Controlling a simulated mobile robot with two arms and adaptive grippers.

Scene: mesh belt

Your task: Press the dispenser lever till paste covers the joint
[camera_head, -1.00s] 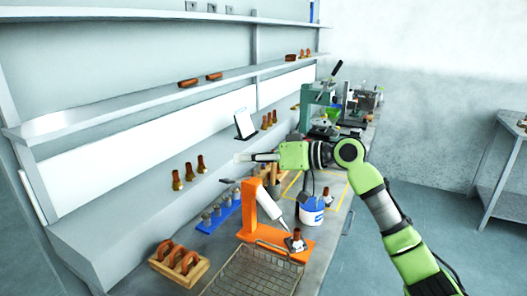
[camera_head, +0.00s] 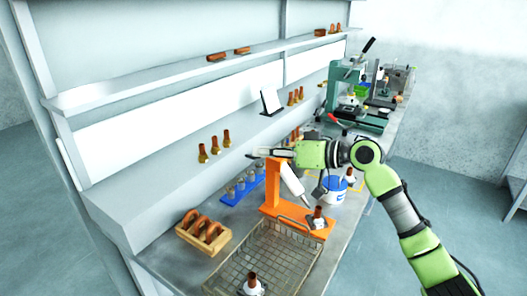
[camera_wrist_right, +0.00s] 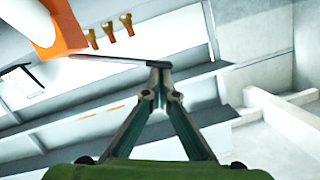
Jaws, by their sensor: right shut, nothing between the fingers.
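The orange dispenser stand (camera_head: 270,190) holds a tilted white cartridge (camera_head: 292,183), its nozzle pointing down toward a copper joint (camera_head: 318,217) on the orange base. Whether paste is on that joint is too small to tell. My right gripper (camera_head: 262,153) is shut and empty, across the top of the stand in the head view. In the right wrist view a grey lever (camera_wrist_right: 108,60) runs from the orange body (camera_wrist_right: 62,25) to my shut fingertips (camera_wrist_right: 160,66) and overlaps them; contact cannot be told for certain. My left gripper is out of view.
A wire mesh basket (camera_head: 232,264) with a copper joint (camera_head: 252,284) in it stands in front of the dispenser. A wooden rack (camera_head: 190,238) of copper elbows, a blue holder (camera_head: 232,197) and a white-blue tub (camera_head: 335,190) stand close by. A green press (camera_head: 345,85) is farther back.

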